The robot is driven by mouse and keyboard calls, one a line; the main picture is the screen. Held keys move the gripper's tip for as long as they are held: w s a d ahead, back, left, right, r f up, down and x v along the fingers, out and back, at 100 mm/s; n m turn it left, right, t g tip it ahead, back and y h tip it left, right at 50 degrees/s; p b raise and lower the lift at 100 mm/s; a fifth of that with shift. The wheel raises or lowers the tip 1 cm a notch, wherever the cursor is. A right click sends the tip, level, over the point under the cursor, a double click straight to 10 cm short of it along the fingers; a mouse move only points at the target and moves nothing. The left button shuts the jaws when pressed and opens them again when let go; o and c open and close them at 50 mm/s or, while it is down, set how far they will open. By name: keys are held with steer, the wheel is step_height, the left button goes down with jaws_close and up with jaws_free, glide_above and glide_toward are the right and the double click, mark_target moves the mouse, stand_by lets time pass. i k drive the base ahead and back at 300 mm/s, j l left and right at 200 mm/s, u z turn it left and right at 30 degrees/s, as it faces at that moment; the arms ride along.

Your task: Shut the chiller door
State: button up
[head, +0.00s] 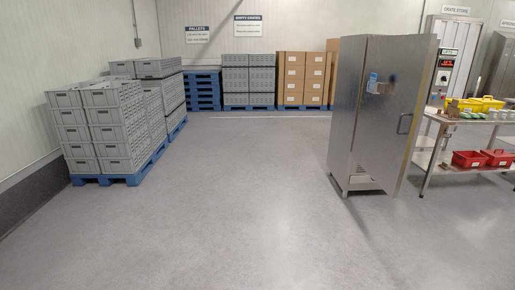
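A tall stainless steel cabinet (345,100), which looks like the chiller, stands on short legs right of the middle in the head view. Its broad steel door face (385,135) is turned towards me, with an upright bar handle (404,124) near its right edge. A blue and white label is stuck on the upper part of the face. A yellowish strip runs down the right edge. I cannot tell how far the door stands from its frame; the inside is hidden. My gripper is not in view.
Grey crates (105,130) on blue pallets are at left; more crates and brown cartons (302,78) line the back. The grey floor (230,200) between is clear.

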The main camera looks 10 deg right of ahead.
mark_target(387, 121)
steer(key=i+l+z, duration=0.35)
steer(key=i, duration=0.5)
steer(key=i+j+z, duration=0.1)
steer(key=i+z, duration=0.2)
steer(key=i, duration=0.5)
steer(key=i+l+z, duration=0.2)
steer(key=i+l, duration=0.7)
